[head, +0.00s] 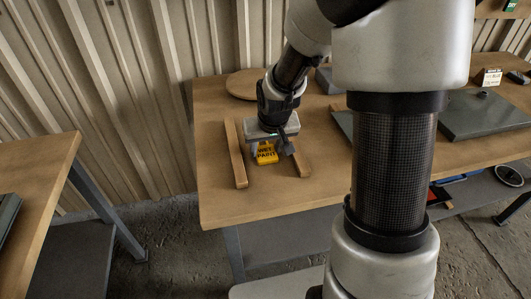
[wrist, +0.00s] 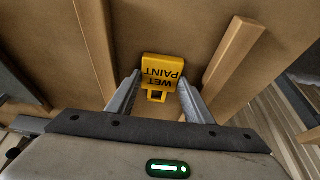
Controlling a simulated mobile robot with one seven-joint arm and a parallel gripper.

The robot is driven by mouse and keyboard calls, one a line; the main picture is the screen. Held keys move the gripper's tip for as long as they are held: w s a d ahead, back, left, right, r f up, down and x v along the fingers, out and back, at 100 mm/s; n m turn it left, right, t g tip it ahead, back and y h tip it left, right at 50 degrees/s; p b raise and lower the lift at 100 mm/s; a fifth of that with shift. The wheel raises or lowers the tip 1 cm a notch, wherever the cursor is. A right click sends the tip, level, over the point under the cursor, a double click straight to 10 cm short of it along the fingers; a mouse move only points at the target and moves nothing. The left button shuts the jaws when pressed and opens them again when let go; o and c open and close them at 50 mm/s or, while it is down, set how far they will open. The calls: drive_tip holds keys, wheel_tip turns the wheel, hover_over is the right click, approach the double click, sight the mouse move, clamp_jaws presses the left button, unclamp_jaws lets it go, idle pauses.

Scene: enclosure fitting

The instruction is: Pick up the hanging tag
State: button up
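The hanging tag is a yellow plate marked "WET PAINT" with a square loop at one end. It lies on the wooden table between two wooden strips, and shows in the head view (head: 266,158) and the wrist view (wrist: 162,68). My gripper (head: 270,148) is over the tag, pointing down. In the wrist view my gripper (wrist: 159,77) is open, with one finger on each side of the tag's loop end. Gaps show between the fingers and the loop, and nothing is held. In the head view my gripper hides part of the tag.
The wooden strips (head: 236,153) (wrist: 232,55) flank the tag closely. A round wooden board (head: 243,84) lies behind. A grey panel (head: 485,114) and a small pale sign (head: 491,77) are at right. Another table (head: 35,170) stands left across a gap.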

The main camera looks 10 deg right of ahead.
sight(266, 154)
drive_tip(key=shift+c, duration=1.3)
drive_tip(key=p+v, duration=0.2)
drive_tip(key=v, duration=0.7)
drive_tip(key=shift+s+r, duration=0.25)
drive_tip(key=shift+r, duration=0.1)
